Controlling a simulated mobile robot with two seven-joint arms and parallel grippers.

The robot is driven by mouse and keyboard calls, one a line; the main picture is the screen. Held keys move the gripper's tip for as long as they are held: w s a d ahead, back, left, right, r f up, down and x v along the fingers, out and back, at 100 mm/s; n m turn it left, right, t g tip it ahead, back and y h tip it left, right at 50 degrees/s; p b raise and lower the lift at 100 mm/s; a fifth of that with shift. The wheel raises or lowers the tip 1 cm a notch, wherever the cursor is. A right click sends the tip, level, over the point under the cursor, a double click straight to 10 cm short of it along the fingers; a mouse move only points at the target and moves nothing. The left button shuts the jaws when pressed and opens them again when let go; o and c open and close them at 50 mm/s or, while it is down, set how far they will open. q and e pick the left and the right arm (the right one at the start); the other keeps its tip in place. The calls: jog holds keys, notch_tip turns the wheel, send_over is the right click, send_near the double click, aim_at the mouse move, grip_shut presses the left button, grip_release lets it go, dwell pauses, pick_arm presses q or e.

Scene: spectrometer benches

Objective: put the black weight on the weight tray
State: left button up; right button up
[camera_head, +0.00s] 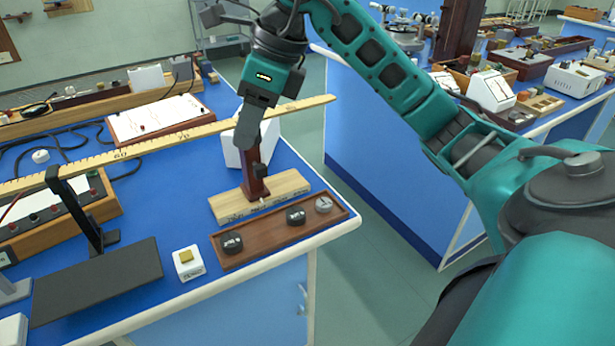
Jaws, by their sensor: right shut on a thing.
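The weight tray (262,238) is a long brown wooden tray at the bench's front right corner. Two black weights, one near its left end (231,243) and one right of its middle (295,216), and a grey weight (323,204) at its right end sit in it. My right gripper (252,155) points down above and behind the tray, in front of a dark red post. It is shut on a small black thing (261,171), which appears to be a black weight, mostly hidden by the fingers. My left gripper is not in view.
The dark red post (254,188) rises from a pale labelled wooden block (285,186) just behind the tray. A long yellow ruler (180,137) crosses behind the gripper. A black stand (100,285) and a small white box (188,263) are left of the tray.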

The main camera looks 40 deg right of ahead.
jog(key=shift+s+d+f, duration=0.1)
jog(key=shift+d, duration=0.15)
notch_tip(320, 180, down, 5)
jog(key=b, duration=0.3)
send_over(261, 232)
jog(key=s, duration=0.1)
jog(key=f, duration=0.6)
jog(key=d+f, duration=0.1)
jog(key=f, duration=0.2)
jog(key=shift+f, duration=0.4)
notch_tip(261, 232, down, 5)
jog(key=shift+f+b, duration=0.1)
jog(key=shift+b, duration=0.55)
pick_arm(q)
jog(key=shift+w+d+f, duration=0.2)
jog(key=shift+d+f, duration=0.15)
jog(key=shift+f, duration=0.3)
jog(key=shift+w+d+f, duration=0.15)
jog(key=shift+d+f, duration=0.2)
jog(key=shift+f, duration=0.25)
pick_arm(e)
jog(key=shift+f, duration=0.1)
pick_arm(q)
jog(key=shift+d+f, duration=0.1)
pick_arm(e)
jog(key=o, duration=0.9)
